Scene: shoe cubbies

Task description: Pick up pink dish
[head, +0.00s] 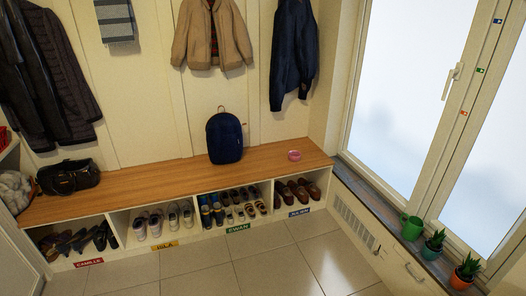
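The pink dish (294,155) is small and round. It sits on the right part of the wooden bench top (150,181), to the right of a dark blue backpack (224,137). Nothing covers it in the head view. Neither of my grippers shows in this view.
Under the bench are cubbies with shoes (240,203) and name labels. A black bag (68,177) lies at the bench's left end. A green mug (411,227) and potted plants (466,271) stand on the right windowsill. Coats hang above. The tiled floor (240,262) in front is clear.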

